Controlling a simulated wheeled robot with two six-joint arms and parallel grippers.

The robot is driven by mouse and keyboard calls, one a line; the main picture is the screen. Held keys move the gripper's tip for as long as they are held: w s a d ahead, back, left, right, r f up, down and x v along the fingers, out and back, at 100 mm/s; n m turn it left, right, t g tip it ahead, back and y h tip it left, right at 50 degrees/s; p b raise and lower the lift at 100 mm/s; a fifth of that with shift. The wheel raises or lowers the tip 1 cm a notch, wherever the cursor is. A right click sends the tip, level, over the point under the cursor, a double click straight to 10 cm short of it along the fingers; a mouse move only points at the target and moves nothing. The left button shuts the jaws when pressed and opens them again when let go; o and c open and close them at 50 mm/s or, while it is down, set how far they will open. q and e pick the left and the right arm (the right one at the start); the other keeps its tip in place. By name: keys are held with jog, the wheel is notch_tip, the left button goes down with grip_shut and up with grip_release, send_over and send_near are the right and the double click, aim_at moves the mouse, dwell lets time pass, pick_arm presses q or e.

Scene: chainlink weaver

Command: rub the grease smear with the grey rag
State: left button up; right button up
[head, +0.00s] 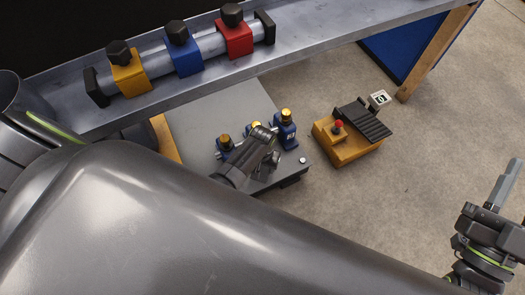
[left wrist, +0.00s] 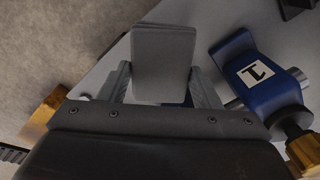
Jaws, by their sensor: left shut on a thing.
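My left gripper (head: 268,162) is over the grey plate, close to the blue pieces. The left wrist view shows its two fingers (left wrist: 162,88) shut on a flat grey piece with rounded corners, which looks like the grey rag (left wrist: 162,60). The rag sticks out beyond the fingertips over the plate. In the head view my own arm hides most of the rag. I cannot make out the grease smear in either view. My right gripper (head: 504,185) is at the right edge, over the floor and away from the plate; its finger opening cannot be made out.
Blue pieces with gold knobs (head: 286,130) stand on the grey plate (head: 205,110); one (left wrist: 262,82), labelled 1, is right beside the left gripper. An orange box with a red button (head: 345,148) lies to the right. A rail holds yellow, blue and red blocks (head: 182,52).

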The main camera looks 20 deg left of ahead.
pick_arm(q)
jog(key=shift+r, duration=0.3)
jog(key=shift+r+p, duration=0.2)
jog(key=shift+p, duration=0.3)
jog(key=shift+r, duration=0.2)
jog(key=shift+r+p, duration=0.15)
jog(key=shift+p, duration=0.3)
pick_arm(e)
jog(key=shift+w+d+f+m+g, duration=0.55)
jog(key=shift+f+m+g, duration=0.35)
jog(key=shift+f+g, duration=4.15)
pick_arm(q)
jog(key=shift+r, duration=0.2)
jog(key=shift+r+p, duration=0.2)
jog(key=shift+p, duration=0.25)
jog(key=shift+r, duration=0.2)
jog(key=shift+r+p, duration=0.15)
jog(key=shift+p, duration=0.3)
pick_arm(e)
jog(key=s+a+f+g+y, duration=0.1)
jog(key=s+f+g, duration=0.4)
jog(key=f, duration=0.7)
jog(key=shift+s+a+f, duration=0.25)
jog(key=shift+s+a, duration=0.1)
jog(key=shift+s, duration=0.85)
jog(key=shift+g, duration=0.25)
